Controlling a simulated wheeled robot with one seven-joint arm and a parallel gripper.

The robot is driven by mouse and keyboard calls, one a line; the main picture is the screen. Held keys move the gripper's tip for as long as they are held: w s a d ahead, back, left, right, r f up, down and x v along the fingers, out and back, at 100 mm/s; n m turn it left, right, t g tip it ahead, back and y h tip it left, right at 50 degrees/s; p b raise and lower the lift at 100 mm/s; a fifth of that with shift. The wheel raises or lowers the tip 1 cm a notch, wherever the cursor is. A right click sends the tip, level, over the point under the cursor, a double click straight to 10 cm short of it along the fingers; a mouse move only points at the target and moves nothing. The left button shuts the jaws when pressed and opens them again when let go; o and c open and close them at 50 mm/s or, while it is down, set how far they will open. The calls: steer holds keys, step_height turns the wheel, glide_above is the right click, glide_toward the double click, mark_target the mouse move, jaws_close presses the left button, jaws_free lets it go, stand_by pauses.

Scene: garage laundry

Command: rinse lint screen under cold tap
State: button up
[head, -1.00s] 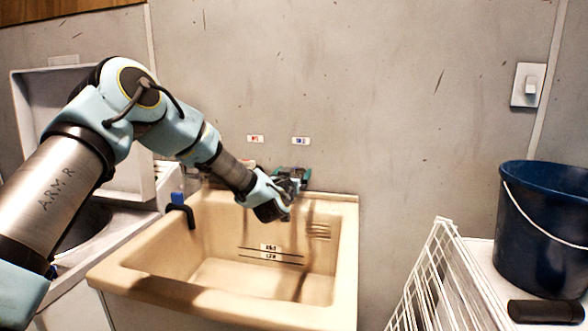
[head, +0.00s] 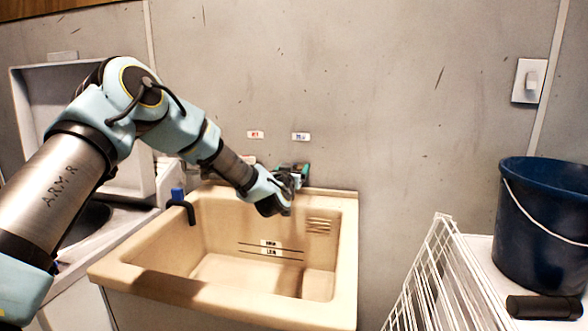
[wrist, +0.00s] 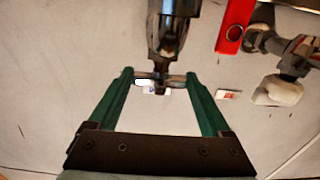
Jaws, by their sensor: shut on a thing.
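My gripper (head: 296,178) is at the back rim of the beige sink (head: 215,312), against the wall. In the wrist view its two green fingers (wrist: 160,80) close from both sides on the small handle of the cold tap (wrist: 170,35), a dark metallic fitting. The blue-lettered label (head: 301,137) is on the wall above this tap. In the head view my gripper mostly hides the tap. I cannot make out the lint screen in either view. No water stream can be made out.
The other tap (wrist: 280,88), with a pale knob, is beside it near the red-lettered label (head: 255,134). A black hook-like piece with a blue top (head: 178,196) is on the sink's left rim. A white wire rack (head: 432,275) and blue bucket (head: 545,230) stand right.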

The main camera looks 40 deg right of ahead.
steer(key=shift+c, duration=0.4)
steer(key=shift+s+d+f+n+t+y+b, duration=0.1)
steer(key=shift+s+d+n+t+y+b, duration=0.1)
steer(key=shift+n+t+y+b, duration=0.55)
steer(key=n+t+y+b, duration=0.1)
steer(key=n+t+y, duration=0.1)
steer(key=shift+t, duration=0.35)
steer(key=shift+n+t+y, duration=0.8)
steer(key=shift+n+y, duration=0.15)
steer(key=shift+y, duration=0.3)
steer(key=o, duration=1.2)
steer(key=shift+c, duration=0.2)
